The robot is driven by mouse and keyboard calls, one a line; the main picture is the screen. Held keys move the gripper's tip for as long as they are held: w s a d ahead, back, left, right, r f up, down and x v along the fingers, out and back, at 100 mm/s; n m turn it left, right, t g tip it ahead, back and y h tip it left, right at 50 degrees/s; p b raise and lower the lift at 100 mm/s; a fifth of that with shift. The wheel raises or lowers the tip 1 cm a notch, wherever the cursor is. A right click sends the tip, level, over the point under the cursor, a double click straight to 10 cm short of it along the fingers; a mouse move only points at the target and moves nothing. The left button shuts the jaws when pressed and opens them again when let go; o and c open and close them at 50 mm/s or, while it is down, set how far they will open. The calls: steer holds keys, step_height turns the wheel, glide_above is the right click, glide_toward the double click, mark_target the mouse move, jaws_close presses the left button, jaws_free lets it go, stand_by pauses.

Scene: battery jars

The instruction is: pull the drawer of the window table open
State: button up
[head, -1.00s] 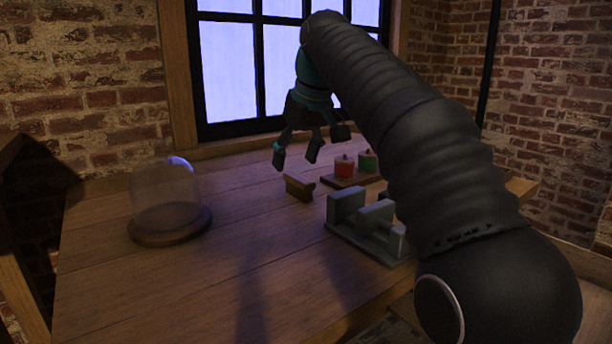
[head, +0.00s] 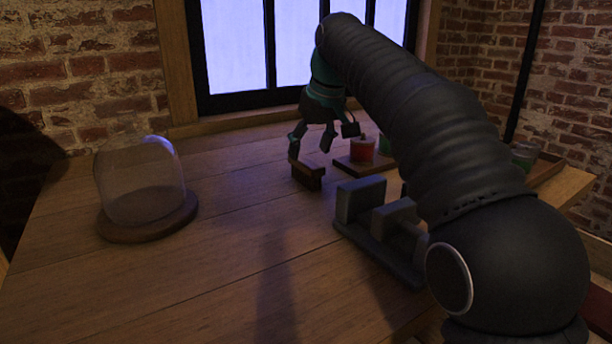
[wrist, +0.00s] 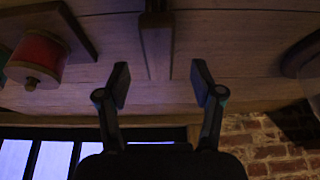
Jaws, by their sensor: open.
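The window table (head: 200,270) is a brown plank table under the window. No drawer front or handle shows in either view; the table's front side is out of sight or behind my arm. My gripper (head: 318,142) is over the back half of the tabletop, fingers apart and empty, close to a small wooden stand (head: 307,175). In the wrist view my open fingers (wrist: 161,85) frame a wooden piece (wrist: 156,45) that seems to be this stand, with nothing gripped. Whether a finger touches the stand cannot be told.
A glass dome on a round wooden base (head: 148,222) stands at left. A grey stepped block (head: 365,235) stands partly behind my arm. The front left tabletop is clear.

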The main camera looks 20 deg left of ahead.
mark_target(307, 161)
steer(key=shift+b+x, duration=0.9)
steer(key=shift+x, duration=1.95)
steer(key=shift+d+f, duration=0.1)
steer(key=shift+f, duration=0.15)
jaws_close()
steer(key=shift+r, duration=0.1)
step_height(307, 161, up, 4)
steer(key=shift+r+p, duration=0.25)
steer(key=shift+p, duration=0.85)
steer(key=s+d+r+p, duration=0.1)
steer(key=d+r+p, duration=0.3)
steer(key=d+r, duration=0.6)
steer(key=shift+s+d+p, duration=0.3)
steer(key=shift+s+d, duration=0.05)
steer(key=shift+d, duration=0.4)
